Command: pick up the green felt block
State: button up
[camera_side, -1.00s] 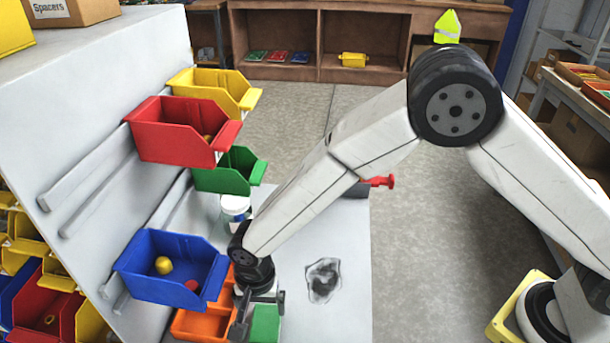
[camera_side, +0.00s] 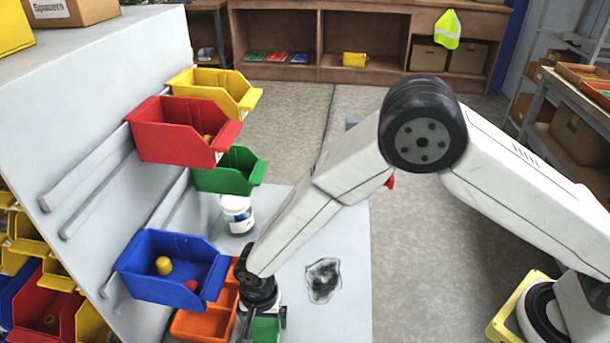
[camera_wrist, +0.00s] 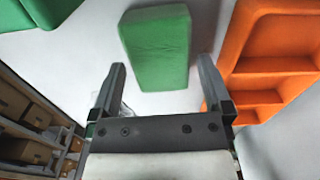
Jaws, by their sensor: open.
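The green felt block (camera_wrist: 157,47) lies on the pale work surface in the wrist view, just beyond my fingertips and roughly in line with the gap between them. My gripper (camera_wrist: 160,82) is open and empty, with one finger toward each side of the block's near end. In the side view the block (camera_side: 265,329) shows low in the picture, partly hidden behind my gripper (camera_side: 262,322). I cannot tell how high my fingertips are above the surface.
An orange tray (camera_side: 203,325) stands close to the left of my gripper. A blue bin (camera_side: 150,284) with small items hangs above it on the sloped panel. A white jar (camera_side: 238,215) stands farther back. A dark patch (camera_side: 323,280) marks the surface to the right.

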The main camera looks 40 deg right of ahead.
aim_at(266, 323)
jog(key=shift+f, duration=1.35)
jog(key=c, duration=0.9)
jog(key=shift+r, duration=0.1)
jog(key=shift+c, duration=0.2)
jog(key=shift+d+r, duration=0.25)
jog(key=shift+r, duration=0.5)
notch_tip(266, 323, up, 6)
jog(key=shift+f, duration=0.1)
jog(key=w+d, duration=0.2)
jog(key=d, duration=0.4)
jog(key=w+d, duration=0.1)
jog(key=d, duration=0.5)
jog(key=w+d, duration=0.2)
jog(key=d, duration=0.4)
jog(key=shift+w+d+f, duration=0.25)
jog(key=shift+w+d, duration=0.1)
